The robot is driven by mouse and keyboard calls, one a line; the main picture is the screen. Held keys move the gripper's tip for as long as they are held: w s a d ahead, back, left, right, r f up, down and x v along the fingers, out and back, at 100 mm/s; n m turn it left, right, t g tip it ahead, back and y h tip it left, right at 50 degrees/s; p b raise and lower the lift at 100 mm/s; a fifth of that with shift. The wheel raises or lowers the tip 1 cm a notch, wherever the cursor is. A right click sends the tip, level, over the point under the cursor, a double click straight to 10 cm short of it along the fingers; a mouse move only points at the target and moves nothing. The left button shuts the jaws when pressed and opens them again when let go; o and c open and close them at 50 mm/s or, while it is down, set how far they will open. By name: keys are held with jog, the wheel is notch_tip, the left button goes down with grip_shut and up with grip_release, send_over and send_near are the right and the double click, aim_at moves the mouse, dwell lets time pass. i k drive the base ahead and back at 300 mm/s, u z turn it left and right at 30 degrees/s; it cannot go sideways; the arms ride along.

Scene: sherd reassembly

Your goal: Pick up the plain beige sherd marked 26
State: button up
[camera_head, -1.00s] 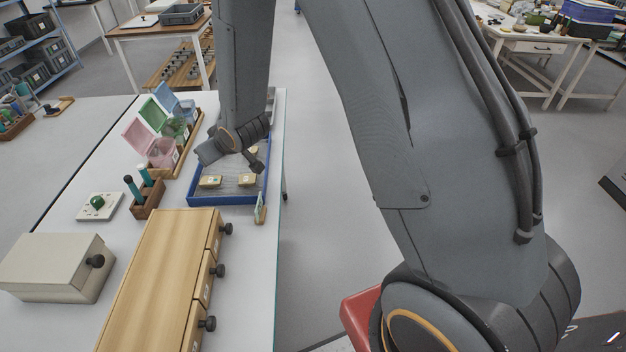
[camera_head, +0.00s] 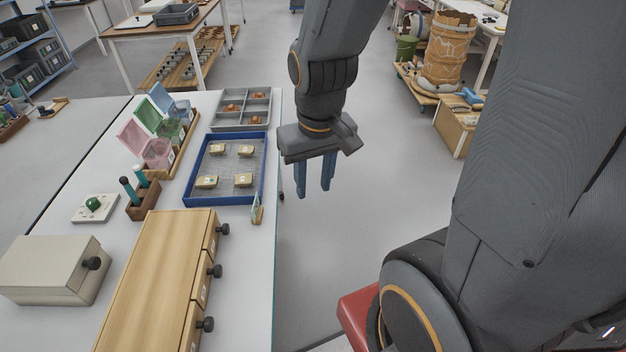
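Several small beige sherds lie apart in a blue-rimmed tray (camera_head: 188,178): one at the back left (camera_head: 217,149), one at the back right (camera_head: 246,151), one at the front left (camera_head: 206,182) and one at the front right (camera_head: 243,180). Their marks are too small to read, so I cannot tell which is 26. My gripper (camera_head: 315,188) hangs to the right of the tray, past the table's edge and over the floor. Its two blue fingers point down, apart, with nothing between them.
A grey compartment tray (camera_head: 214,124) with reddish-brown pieces stands behind the blue tray. Left are open pink (camera_head: 157,152), green and blue boxes. A small upright card (camera_head: 257,208) stands at the blue tray's front right. A wooden drawer unit (camera_head: 160,275) fills the front.

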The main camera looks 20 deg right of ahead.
aim_at(209, 182)
jog(key=u, duration=0.05)
jog(key=k, duration=0.5)
jog(key=z, duration=1.05)
jog(key=i, duration=1.8)
jog(key=u, duration=2.75)
